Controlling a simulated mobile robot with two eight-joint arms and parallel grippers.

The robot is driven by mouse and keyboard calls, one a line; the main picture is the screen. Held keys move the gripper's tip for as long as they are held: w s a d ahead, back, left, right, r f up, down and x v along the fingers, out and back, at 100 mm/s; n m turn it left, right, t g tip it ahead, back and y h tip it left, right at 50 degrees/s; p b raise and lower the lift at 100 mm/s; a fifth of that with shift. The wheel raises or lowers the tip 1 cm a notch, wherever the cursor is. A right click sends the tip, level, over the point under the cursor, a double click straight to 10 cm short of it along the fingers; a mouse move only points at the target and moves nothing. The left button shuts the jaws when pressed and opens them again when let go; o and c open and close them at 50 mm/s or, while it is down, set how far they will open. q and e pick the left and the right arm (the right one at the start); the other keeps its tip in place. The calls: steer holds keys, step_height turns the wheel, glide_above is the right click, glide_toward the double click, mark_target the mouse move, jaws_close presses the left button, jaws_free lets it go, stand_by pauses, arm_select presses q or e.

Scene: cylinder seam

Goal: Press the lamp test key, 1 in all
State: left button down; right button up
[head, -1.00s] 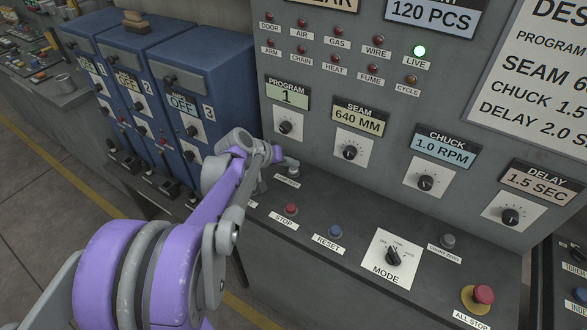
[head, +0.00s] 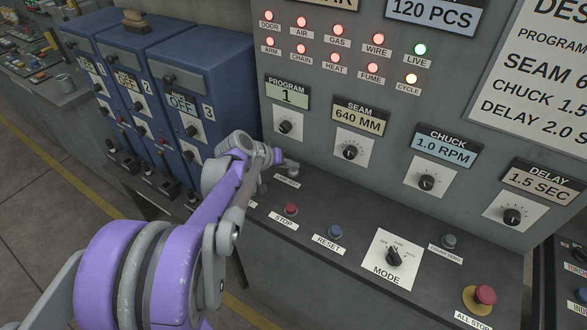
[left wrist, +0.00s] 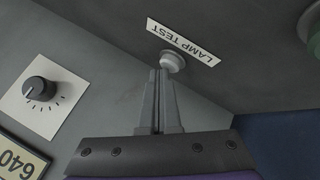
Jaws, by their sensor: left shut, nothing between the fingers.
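The lamp test key (left wrist: 172,62) is a pale round button beside its white "LAMP TEST" label (left wrist: 184,42) in the left wrist view. In the head view the key (head: 291,173) is largely covered by my gripper, above its label (head: 287,183). My left gripper (left wrist: 162,72) is shut and empty, with its fingertips at the key, seemingly touching it. In the head view the left gripper (head: 289,165) reaches down to the ledge. The indicator lamps, such as the door lamp (head: 269,16) and fume lamp (head: 373,67), glow red. The live lamp (head: 420,49) is green and the cycle lamp (head: 411,78) amber. My right gripper is not in view.
The stop button (head: 290,209), reset button (head: 335,231), mode switch (head: 393,257) and all stop button (head: 485,295) lie along the ledge to the right. Several dials, such as the program dial (head: 285,127), are on the panel above. Blue cabinets (head: 215,85) stand at left.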

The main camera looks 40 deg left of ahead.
mark_target(291, 172)
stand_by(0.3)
arm_select(q)
steer(key=shift+r+p, duration=0.6)
steer(key=shift+r, duration=0.35)
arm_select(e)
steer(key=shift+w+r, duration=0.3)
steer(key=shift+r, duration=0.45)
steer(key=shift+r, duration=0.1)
arm_select(q)
steer(key=shift+r, duration=0.3)
steer(key=shift+r+p, duration=1.55)
steer(key=shift+r, duration=0.7)
steer(key=shift+f, duration=0.1)
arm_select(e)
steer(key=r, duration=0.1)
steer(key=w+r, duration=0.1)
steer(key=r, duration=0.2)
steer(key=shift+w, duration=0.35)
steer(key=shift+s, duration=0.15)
